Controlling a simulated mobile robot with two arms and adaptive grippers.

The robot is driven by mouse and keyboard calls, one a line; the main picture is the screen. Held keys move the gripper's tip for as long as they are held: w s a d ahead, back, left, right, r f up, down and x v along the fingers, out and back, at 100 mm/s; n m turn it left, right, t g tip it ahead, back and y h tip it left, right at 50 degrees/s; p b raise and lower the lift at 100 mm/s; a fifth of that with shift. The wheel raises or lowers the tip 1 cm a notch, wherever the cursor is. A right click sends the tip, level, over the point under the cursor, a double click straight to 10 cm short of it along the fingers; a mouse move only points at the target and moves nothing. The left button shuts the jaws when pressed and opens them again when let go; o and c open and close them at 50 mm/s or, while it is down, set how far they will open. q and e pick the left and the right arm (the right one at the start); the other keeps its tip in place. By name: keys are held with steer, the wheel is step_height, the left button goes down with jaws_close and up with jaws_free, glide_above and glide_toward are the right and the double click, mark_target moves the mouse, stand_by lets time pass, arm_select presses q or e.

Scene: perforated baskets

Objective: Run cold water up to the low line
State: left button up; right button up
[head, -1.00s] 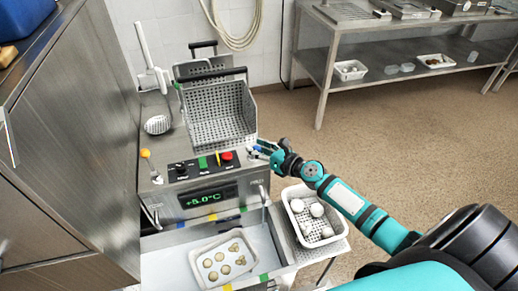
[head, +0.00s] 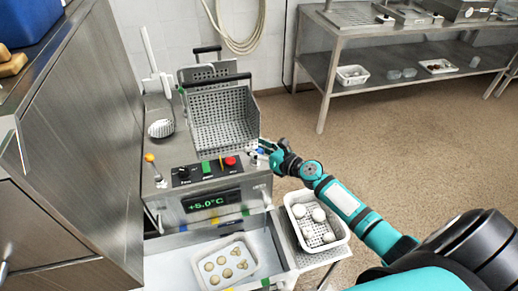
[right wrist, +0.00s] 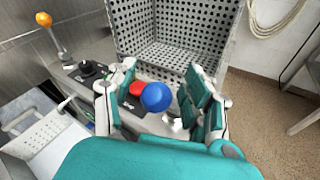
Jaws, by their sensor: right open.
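My right gripper (head: 259,150) is at the right end of the machine's control panel. In the right wrist view the gripper (right wrist: 157,103) is open, with a blue ball knob (right wrist: 157,97) between its fingers; I cannot tell whether they touch it. A red button (head: 230,161) is beside it on the panel. An orange-topped lever (head: 149,157) stands at the panel's left. The display (head: 212,203) reads +5.0°C. Below is a basin (head: 179,272) with coloured marks on its front rim; no clear water level shows. My left gripper is out of view.
A perforated basket (head: 222,116) stands behind the panel. A white tray (head: 253,259) of round pieces sits in the basin. A white basket (head: 291,222) with white balls stands at right, below my right arm. A steel cabinet (head: 80,130) closes off the left.

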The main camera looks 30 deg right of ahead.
steer(key=shift+s+d, duration=0.15)
steer(key=shift+s, duration=0.15)
steer(key=v, duration=1.1)
steer(key=shift+r, duration=0.2)
steer(key=shift+s, duration=0.1)
steer(key=shift+c, duration=0.2)
